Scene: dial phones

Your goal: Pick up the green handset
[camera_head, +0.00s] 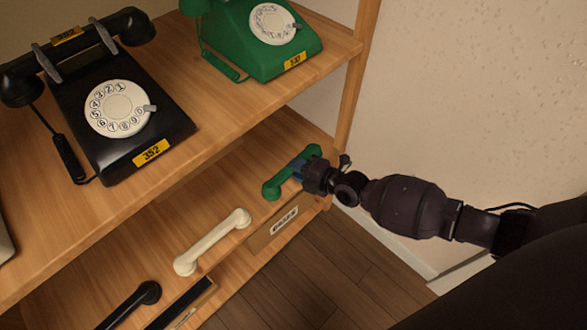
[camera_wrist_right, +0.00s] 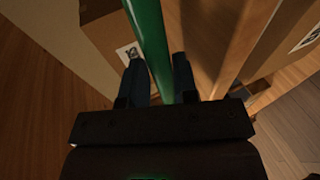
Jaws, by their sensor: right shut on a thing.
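The green handset (camera_head: 275,187) is at the right end of the lower shelf in the head view. My right gripper (camera_head: 299,172) reaches in from the right and is shut on the middle of it. In the right wrist view the green handset (camera_wrist_right: 148,40) runs between the two dark blue fingers of my right gripper (camera_wrist_right: 160,75). I cannot tell whether the handset still touches the shelf. My left gripper is not in view.
A white handset (camera_head: 212,242) and a black handset (camera_head: 130,305) lie on the lower shelf (camera_head: 205,203). A black phone (camera_head: 125,125) and a green phone (camera_head: 265,40) stand on the shelf above. The shelf post (camera_head: 355,75) and wall (camera_head: 460,90) are close to my right arm.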

